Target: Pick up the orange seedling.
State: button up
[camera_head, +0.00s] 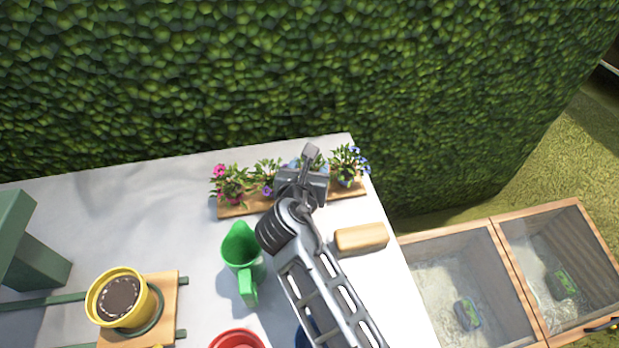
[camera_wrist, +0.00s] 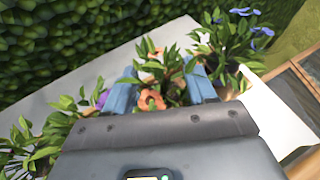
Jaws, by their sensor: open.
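The orange seedling (camera_wrist: 152,97), with orange blooms and green leaves, shows in the wrist view between the two blue-grey fingers of my gripper (camera_wrist: 162,90). The fingers are apart, one on each side of it, and the stem and base are hidden by my gripper body. In the head view my gripper (camera_head: 308,168) is over the plant row and covers most of this seedling.
The seedlings stand on a wooden board (camera_head: 235,210) along the hedge (camera_head: 200,80). A pink-flowered plant (camera_head: 230,182), a purple one (camera_head: 266,175) and a blue one (camera_head: 349,162) flank it. A green pitcher (camera_head: 243,255), wooden block (camera_head: 361,238) and yellow pot (camera_head: 118,298) are nearer.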

jog(key=shift+w, duration=0.1)
grip_shut()
dwell(0.5)
